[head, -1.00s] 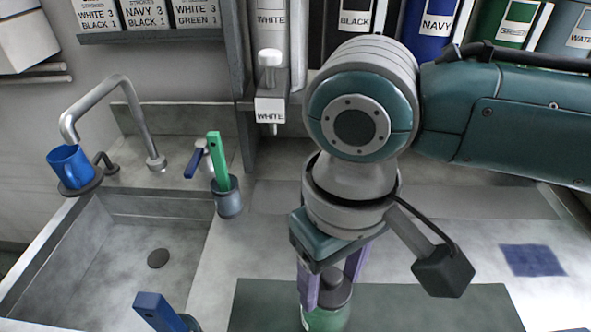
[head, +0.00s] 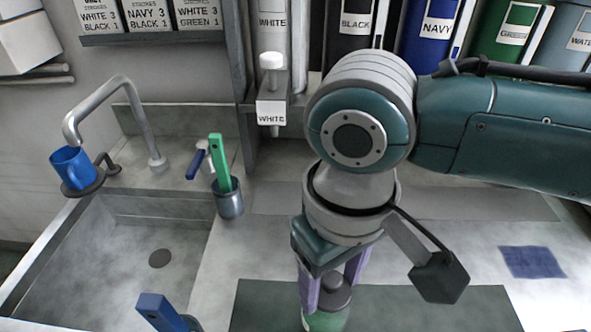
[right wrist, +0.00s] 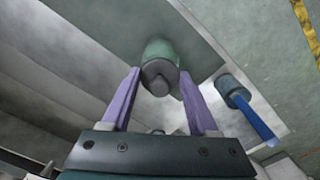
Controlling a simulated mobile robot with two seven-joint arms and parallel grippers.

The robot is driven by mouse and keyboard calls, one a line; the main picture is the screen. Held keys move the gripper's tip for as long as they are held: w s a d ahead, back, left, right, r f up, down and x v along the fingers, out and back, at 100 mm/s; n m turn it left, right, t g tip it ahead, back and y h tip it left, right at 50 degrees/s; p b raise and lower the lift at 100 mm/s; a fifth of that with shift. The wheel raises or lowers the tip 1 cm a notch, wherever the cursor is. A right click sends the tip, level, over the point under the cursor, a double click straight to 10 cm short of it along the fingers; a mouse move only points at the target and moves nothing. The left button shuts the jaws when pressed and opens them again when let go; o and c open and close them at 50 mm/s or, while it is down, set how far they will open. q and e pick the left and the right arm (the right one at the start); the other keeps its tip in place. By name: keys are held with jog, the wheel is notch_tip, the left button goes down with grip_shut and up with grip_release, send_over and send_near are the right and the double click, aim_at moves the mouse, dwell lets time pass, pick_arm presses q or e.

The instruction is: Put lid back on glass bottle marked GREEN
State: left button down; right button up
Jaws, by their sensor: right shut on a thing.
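A green bottle (head: 324,322) stands on the dark green mat at the bottom of the head view, partly cut off by the frame edge. Its marking cannot be read. A dark round lid with a knob (head: 337,295) is at its top; I cannot tell whether it is seated. My right gripper (head: 330,298) points down with its purple fingers on either side of the lid, shut on it. In the right wrist view, the lid (right wrist: 157,84) is between the fingertips (right wrist: 159,73), in line with the green bottle (right wrist: 157,50). My left gripper is out of view.
The dark green mat (head: 430,305) has free room right of the bottle. A cup with a green-handled tool (head: 228,203), a blue-handled tool (head: 158,308) and the sink (head: 110,255) are to the left. A blue cloth (head: 532,262) lies right. Labelled containers line the back.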

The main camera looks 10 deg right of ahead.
jog(key=shift+p, duration=0.35)
dwell(0.3)
jog(key=o, duration=1.4)
jog(key=shift+o, duration=0.3)
jog(key=shift+r, duration=0.1)
jog(key=shift+r+p, duration=0.7)
jog(key=shift+p, duration=0.25)
notch_tip(320, 180, up, 6)
jog(key=p, duration=0.6)
jog(key=shift+f+p, duration=0.25)
jog(key=shift+p, duration=0.05)
jog(key=shift+f, duration=0.1)
